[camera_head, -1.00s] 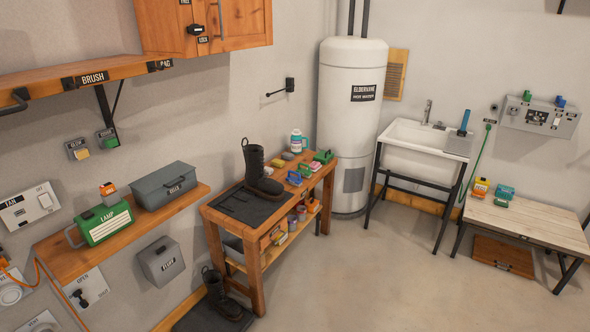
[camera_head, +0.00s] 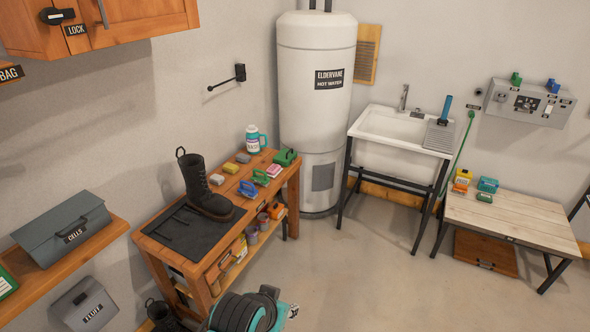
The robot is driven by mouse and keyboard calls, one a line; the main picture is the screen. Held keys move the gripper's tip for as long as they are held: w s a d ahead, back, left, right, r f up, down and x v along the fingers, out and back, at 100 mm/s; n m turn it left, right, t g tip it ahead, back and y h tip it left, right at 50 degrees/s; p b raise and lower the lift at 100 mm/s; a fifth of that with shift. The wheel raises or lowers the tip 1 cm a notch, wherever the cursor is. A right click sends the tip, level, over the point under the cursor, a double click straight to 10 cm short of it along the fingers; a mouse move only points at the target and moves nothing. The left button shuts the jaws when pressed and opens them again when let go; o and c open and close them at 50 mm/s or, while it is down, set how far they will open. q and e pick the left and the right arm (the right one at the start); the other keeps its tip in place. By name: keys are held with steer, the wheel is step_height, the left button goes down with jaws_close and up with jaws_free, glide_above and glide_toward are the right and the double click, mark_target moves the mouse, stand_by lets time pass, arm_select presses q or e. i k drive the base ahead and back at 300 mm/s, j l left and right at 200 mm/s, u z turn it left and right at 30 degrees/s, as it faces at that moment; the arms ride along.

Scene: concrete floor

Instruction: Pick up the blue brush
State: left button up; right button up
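The blue brush (camera_head: 248,189) lies on the wooden workbench (camera_head: 149,240), just right of the upright dark boot (camera_head: 203,187). A similar green brush (camera_head: 261,177) lies just behind it. Nothing holds the blue brush. I can make out no gripper fingers of either arm in the view.
A pink-and-white block (camera_head: 273,171), a green item (camera_head: 286,157), small sponge-like blocks (camera_head: 230,168) and a white-and-teal jug (camera_head: 253,139) share the bench. The water heater (camera_head: 315,100) stands behind it. Open floor lies right of the bench.

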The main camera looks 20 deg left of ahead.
mark_target(252, 193)
steer(key=i+u, duration=0.15)
steer(key=i, duration=0.65)
steer(key=i+l+u, duration=0.15)
steer(key=i, duration=0.65)
steer(key=i+u, duration=0.45)
steer(key=i+l+u, duration=0.15)
steer(key=i+u, duration=0.15)
steer(key=u, duration=0.2)
steer(key=i+l+u, duration=0.3)
steer(key=u, duration=0.15)
steer(key=i+l+u, duration=0.35)
steer(key=i+u, duration=0.2)
steer(key=k, duration=0.05)
